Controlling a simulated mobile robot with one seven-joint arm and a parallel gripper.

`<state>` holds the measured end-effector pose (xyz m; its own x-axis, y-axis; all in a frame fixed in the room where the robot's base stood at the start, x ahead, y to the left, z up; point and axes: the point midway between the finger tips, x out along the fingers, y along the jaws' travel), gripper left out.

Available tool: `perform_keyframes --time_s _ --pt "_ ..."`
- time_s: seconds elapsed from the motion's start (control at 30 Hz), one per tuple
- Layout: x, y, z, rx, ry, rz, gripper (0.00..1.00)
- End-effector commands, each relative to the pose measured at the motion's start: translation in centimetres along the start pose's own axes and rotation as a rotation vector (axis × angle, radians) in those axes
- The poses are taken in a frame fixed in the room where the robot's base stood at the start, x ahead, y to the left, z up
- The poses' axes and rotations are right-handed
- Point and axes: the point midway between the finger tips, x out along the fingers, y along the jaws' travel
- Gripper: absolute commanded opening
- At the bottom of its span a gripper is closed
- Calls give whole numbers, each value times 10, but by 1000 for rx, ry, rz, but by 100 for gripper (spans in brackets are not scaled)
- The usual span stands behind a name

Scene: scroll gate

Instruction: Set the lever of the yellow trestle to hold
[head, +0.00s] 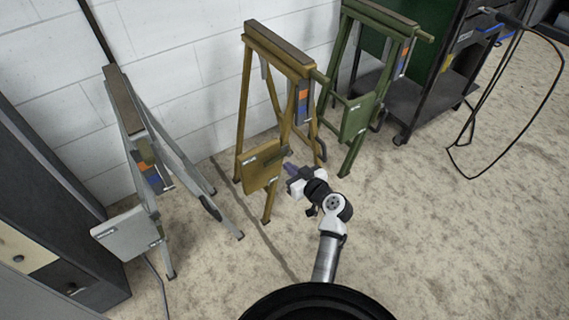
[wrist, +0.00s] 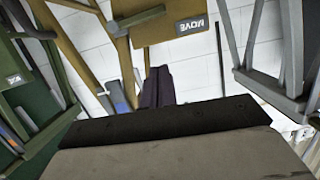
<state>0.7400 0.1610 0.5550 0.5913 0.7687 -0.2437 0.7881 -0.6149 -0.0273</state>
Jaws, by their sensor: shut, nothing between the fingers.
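The yellow trestle (head: 247,100) stands upright by the wall in the middle of the head view. A yellow plate (head: 262,172) is low on its front; in the wrist view this plate (wrist: 160,27) carries a dark label reading MOVE. An orange and blue strip (head: 302,103) is on its right side. I cannot tell for sure which part is the lever. My gripper (head: 289,168) is shut and empty, just right of the plate; I cannot tell whether it touches. In the wrist view my dark purple fingers (wrist: 157,88) are together below the plate.
A grey trestle (head: 125,100) stands at left and a green trestle (head: 355,120) close at right, each with a similar plate. A dark cart (head: 430,100) with a hanging cable (head: 465,148) is farther right. The floor at front right is clear.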

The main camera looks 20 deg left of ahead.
Motion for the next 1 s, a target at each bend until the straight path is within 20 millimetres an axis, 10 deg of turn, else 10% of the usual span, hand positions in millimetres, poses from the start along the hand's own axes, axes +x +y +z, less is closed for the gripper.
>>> perform_keyframes --time_s 1.0 --pt "-6 22 -17 127 1 -31 0"
